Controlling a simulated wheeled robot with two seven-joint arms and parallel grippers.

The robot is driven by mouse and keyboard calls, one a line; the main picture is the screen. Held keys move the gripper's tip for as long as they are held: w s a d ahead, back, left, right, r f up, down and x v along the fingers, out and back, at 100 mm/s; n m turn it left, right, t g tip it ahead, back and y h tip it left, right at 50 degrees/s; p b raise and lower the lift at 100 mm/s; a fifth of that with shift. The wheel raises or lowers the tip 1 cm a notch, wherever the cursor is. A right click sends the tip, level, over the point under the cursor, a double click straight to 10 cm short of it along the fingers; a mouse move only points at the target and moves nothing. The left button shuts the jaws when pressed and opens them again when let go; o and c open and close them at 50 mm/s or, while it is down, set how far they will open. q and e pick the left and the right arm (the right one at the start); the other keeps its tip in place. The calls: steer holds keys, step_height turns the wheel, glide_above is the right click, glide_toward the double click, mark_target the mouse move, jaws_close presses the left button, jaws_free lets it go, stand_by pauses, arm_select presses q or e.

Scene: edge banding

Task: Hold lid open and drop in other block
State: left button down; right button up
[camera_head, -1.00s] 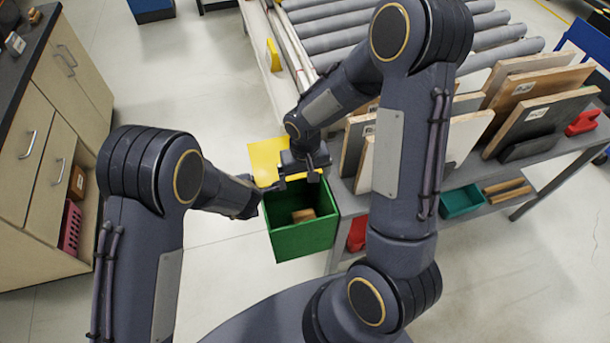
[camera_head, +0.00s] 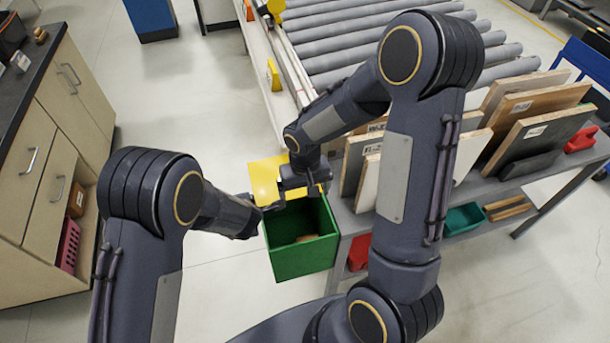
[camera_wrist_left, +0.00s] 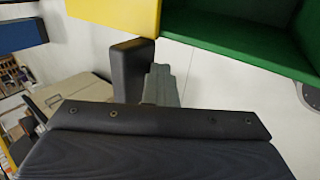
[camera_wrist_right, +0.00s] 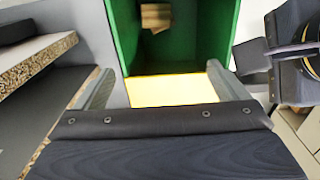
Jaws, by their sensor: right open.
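The green bin (camera_head: 303,262) stands beside the grey bench, with its yellow lid (camera_head: 266,178) swung open on the far side. At least one wooden block (camera_head: 307,238) lies inside the bin; it also shows in the right wrist view (camera_wrist_right: 155,17), where its lower part may be a second block. My right gripper (camera_head: 298,198) is over the lid side of the bin, open, with nothing between its fingers. My left gripper (camera_head: 268,207) is at the bin's left side by the lid edge. Its fingers look together and empty (camera_wrist_left: 160,85); a dark piece beside them is unclear.
Several boards (camera_head: 530,115) stand upright on the grey bench to the right of the bin. A teal tray (camera_head: 463,219) and a red bin (camera_head: 358,252) sit below. A roller conveyor (camera_head: 350,40) is behind. Open floor separates the bin from the cabinet (camera_head: 60,150) at left.

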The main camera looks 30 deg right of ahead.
step_height(320, 180, up, 10)
stand_by(0.7)
arm_select(q)
steer(key=shift+s+a, duration=1.15)
steer(key=shift+s, duration=3.55)
steer(key=shift+s+a, duration=1.1)
steer(key=shift+s, duration=3.55)
step_height(320, 180, up, 10)
